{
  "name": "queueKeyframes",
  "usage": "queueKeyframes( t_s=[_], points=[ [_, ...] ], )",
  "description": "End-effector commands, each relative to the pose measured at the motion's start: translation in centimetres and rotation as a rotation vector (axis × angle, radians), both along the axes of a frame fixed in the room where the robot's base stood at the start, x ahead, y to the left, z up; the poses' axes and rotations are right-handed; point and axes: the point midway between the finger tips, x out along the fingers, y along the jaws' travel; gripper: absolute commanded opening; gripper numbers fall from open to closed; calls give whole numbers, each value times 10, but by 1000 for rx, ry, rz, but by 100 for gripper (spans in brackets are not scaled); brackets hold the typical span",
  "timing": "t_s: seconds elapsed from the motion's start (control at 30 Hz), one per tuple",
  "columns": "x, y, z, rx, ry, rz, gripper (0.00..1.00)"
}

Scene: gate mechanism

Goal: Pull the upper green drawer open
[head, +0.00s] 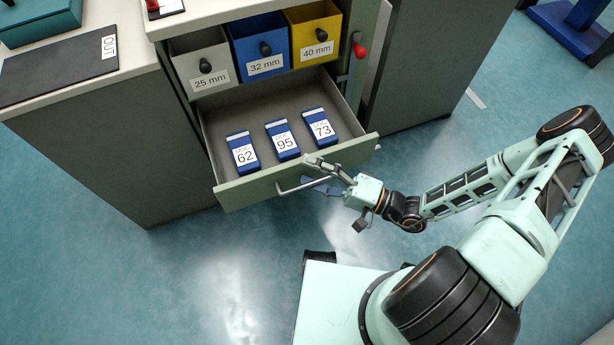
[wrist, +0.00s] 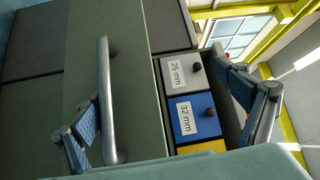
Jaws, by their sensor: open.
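The upper green drawer (head: 288,180) stands pulled out of the cabinet, below the bins. Its inside is in view in the head view. It holds three blue blocks labelled 62 (head: 242,152), 95 (head: 282,139) and 73 (head: 318,127). A silver bar handle (head: 295,186) is on its front and also shows in the wrist view (wrist: 107,100). My gripper (head: 313,172) is open at the handle's right part. In the wrist view the handle lies between the wide-apart fingers (wrist: 165,92), close to the left one. I cannot tell whether that finger touches it.
Bins marked 25 mm (head: 202,67), 32 mm (head: 259,52) and 40 mm (head: 314,35) sit above the drawer. A red-knobbed lever (head: 359,51) is at the cabinet's right side. A black OUT mat (head: 55,72) lies on the left counter. Floor in front of the drawer is clear at left.

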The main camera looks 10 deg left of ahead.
Motion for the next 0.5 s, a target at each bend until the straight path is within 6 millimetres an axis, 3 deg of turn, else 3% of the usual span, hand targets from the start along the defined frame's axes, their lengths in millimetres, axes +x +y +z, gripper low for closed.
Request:
queueKeyframes(
  t_s=[0.03,0.1,0.5],
  points=[
    [8,-2,27,38,-30,-17,78],
    [9,-2,35,38,-31,-19,81],
    [6,-2,48,39,-34,-14,81]
  ],
)
